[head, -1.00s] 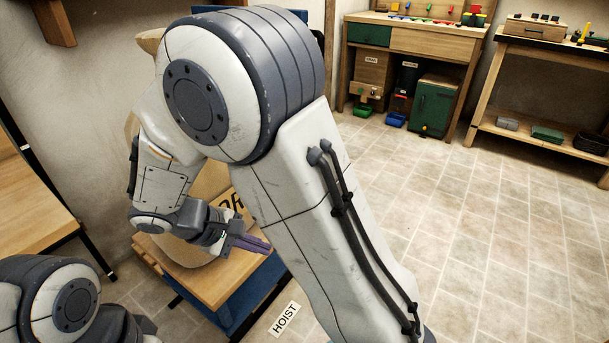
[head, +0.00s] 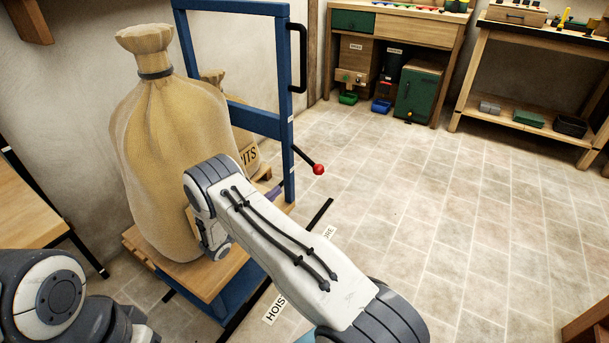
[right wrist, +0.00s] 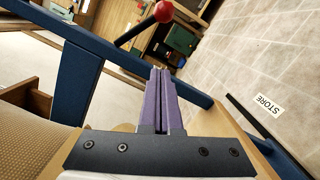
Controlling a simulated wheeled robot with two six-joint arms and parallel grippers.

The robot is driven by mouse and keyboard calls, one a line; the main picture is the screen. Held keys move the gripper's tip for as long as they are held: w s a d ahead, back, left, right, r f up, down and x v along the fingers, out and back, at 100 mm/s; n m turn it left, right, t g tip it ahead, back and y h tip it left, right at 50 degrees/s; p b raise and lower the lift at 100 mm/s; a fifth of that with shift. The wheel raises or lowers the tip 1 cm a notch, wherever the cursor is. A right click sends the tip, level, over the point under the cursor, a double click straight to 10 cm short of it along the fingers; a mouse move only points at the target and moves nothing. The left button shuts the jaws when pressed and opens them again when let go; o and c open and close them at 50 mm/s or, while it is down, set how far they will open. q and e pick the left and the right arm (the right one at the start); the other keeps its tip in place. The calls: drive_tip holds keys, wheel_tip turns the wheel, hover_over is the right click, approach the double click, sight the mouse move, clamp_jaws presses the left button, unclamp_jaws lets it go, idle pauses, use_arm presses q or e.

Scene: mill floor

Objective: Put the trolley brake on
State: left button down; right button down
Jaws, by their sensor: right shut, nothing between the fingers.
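The trolley has a blue frame (head: 289,100) and a wooden deck (head: 135,240), with a large tied sack standing on it. The brake lever, a dark rod with a red ball knob (head: 318,169), sticks out from the frame's near upright, up to the left of the knob. The knob also shows in the right wrist view (right wrist: 164,11). My right gripper (right wrist: 160,72) has purple fingers, shut and empty, and points towards the frame bar below the lever. In the head view its fingertips (head: 275,190) show beside the upright, mostly hidden by my arm. My left gripper is not in view.
The tall sack (head: 165,150) stands close to my right arm, with another sack behind it. A black handle (head: 298,58) is on the upright. Floor signs read HOIST (head: 275,309) and STORE (right wrist: 269,105). Open floor lies to the right, with benches (head: 400,30) beyond.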

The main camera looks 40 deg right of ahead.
sight(307, 159)
drive_tip(key=shift+d, duration=0.1)
drive_tip(key=d+r+b, duration=0.1)
drive_tip(key=d+r, duration=0.1)
drive_tip(key=d, duration=0.9)
drive_tip(key=shift+s+b, duration=0.2)
drive_tip(key=shift+b, duration=0.15)
drive_tip(key=shift+r, duration=0.1)
